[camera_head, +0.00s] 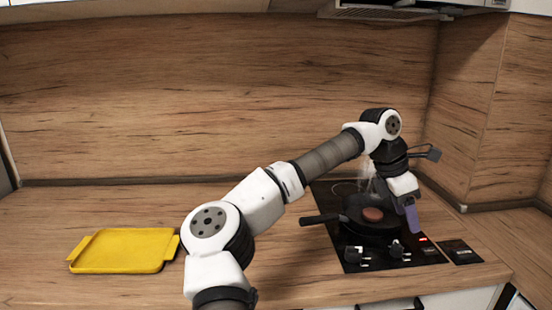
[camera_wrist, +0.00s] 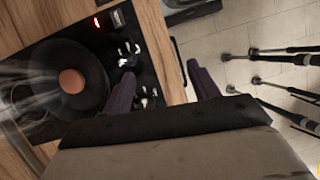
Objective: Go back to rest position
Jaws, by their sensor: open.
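My gripper (camera_head: 411,212) is at the right end of my outstretched arm, beside the right edge of a black pan in the head view. In the wrist view my gripper (camera_wrist: 160,90) is open, its two purple fingers apart with nothing between them. The black pan (camera_head: 352,222) sits on the stove with its handle pointing left. A round brown patty (camera_head: 372,214) lies in the pan. The pan (camera_wrist: 88,98) and patty (camera_wrist: 72,81) also show at the left of the wrist view, with pale steam above.
The black stove (camera_head: 365,262) has knobs at its front and a lit red indicator. A yellow tray (camera_head: 122,251) lies on the left of the counter (camera_head: 45,215). A range hood (camera_head: 385,12) hangs above. Wooden walls close off the back and right.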

